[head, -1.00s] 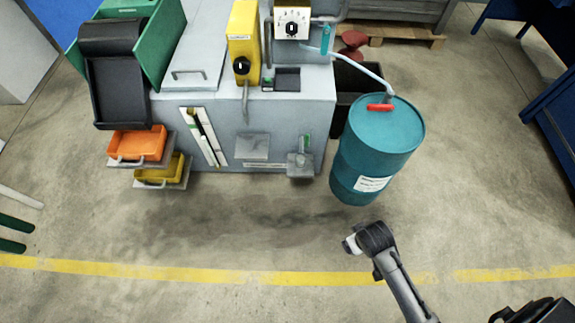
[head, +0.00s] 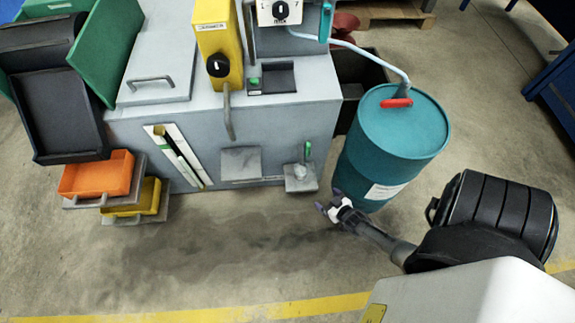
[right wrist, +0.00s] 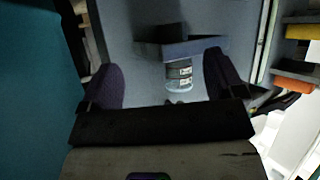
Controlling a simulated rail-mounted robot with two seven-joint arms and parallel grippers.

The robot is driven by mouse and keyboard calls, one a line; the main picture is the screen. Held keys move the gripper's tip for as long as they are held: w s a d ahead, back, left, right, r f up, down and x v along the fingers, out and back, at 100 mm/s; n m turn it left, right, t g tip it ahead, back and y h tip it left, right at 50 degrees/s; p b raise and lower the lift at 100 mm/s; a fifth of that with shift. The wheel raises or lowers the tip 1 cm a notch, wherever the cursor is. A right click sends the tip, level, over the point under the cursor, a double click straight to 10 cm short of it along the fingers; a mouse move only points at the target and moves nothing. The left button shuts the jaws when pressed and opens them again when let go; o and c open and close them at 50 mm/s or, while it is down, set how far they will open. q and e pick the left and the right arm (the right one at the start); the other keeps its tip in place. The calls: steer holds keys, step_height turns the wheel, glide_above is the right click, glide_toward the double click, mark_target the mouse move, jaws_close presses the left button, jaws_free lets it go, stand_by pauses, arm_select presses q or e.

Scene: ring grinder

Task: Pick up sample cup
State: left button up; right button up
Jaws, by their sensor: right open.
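The sample cup (right wrist: 179,73) is a small clear cup with a red-and-white label. In the right wrist view, which looks upside down, it stands on a small grey shelf (right wrist: 182,48) on the machine's front. In the head view that shelf (head: 301,186) is below a green-handled tap (head: 307,152); the cup (head: 301,172) is small and pale there. My right gripper (head: 332,206) is open and empty, in front of the shelf and to its lower right. In the right wrist view its fingers (right wrist: 160,67) are apart, with the cup between them in the picture but beyond their tips.
A teal drum (head: 392,135) stands close to the right of the shelf, near my right arm. An orange tray (head: 98,176) and a yellow tray (head: 135,199) jut out from the machine (head: 285,118) at left. The floor in front is free.

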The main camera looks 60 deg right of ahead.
mark_target(305, 177)
steer(key=w+r+t+b, duration=0.1)
steer(key=w, duration=0.2)
steer(key=w+d+r+t+b, duration=0.1)
steer(key=w, duration=0.2)
steer(key=w+r+t+b, duration=0.1)
steer(key=w+t, duration=0.1)
steer(key=shift+w+d+r, duration=0.25)
steer(key=shift+w+r, duration=0.15)
steer(key=shift+w+d+b, duration=0.15)
steer(key=shift+w+b, duration=0.25)
steer(key=shift+w, duration=0.1)
steer(key=shift+w+f, duration=0.15)
steer(key=shift+w, duration=0.15)
steer(key=b+x, duration=0.3)
steer(key=x, duration=0.1)
steer(key=shift+w, duration=0.35)
arm_select(q)
step_height(305, 177, down, 7)
steer(key=shift+a, duration=0.35)
steer(key=shift+s, duration=0.15)
arm_select(e)
steer(key=shift+c, duration=0.4)
